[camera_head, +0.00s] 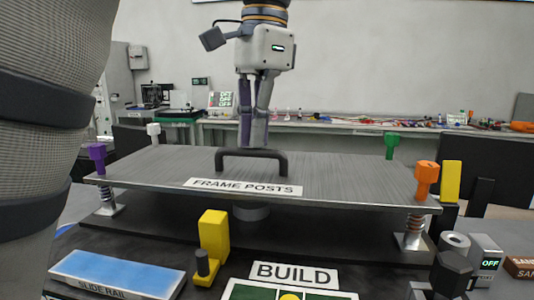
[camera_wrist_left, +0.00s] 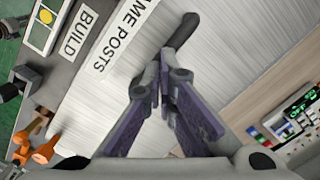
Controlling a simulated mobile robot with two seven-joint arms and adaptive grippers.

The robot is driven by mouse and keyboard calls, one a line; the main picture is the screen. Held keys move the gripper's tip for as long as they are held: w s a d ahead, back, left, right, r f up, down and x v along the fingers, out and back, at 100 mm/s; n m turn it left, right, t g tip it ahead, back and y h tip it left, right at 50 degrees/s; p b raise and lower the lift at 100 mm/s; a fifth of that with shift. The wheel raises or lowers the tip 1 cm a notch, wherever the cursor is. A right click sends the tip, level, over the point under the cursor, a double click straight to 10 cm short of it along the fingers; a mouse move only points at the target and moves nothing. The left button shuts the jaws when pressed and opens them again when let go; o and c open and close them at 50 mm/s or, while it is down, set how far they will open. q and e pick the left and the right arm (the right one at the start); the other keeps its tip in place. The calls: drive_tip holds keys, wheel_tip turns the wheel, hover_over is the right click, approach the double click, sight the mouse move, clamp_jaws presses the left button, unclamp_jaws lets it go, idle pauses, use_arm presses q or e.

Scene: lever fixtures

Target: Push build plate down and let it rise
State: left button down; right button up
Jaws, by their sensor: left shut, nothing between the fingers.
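The build plate (camera_head: 345,175) is a wide brushed-metal sheet with a FRAME POSTS label (camera_head: 243,188) and a dark handle (camera_head: 228,160) on top. It sits raised on corner posts; springs (camera_head: 415,222) show below it, with a gap over the dark base. My left gripper (camera_head: 253,146) points down at the handle's top bar, fingers together and empty. In the left wrist view its fingertips (camera_wrist_left: 166,75) overlap the handle (camera_wrist_left: 186,30). I cannot tell whether they touch it. My right gripper is out of view.
Purple (camera_head: 97,155), white (camera_head: 153,131), green (camera_head: 391,145) and orange (camera_head: 427,178) knobs stand at the plate's corners. A yellow lever (camera_head: 214,235), a blue SLIDE RAIL block (camera_head: 120,268) and a BUILD sign (camera_head: 293,275) lie in front. A grey OFF box (camera_head: 486,258) is at right.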

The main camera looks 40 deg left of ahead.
sight(271, 168)
use_arm(q)
drive_tip(key=shift+f, duration=1.35)
drive_tip(key=w, duration=0.2)
drive_tip(key=w+d+r, duration=0.1)
drive_tip(key=shift+s, duration=0.15)
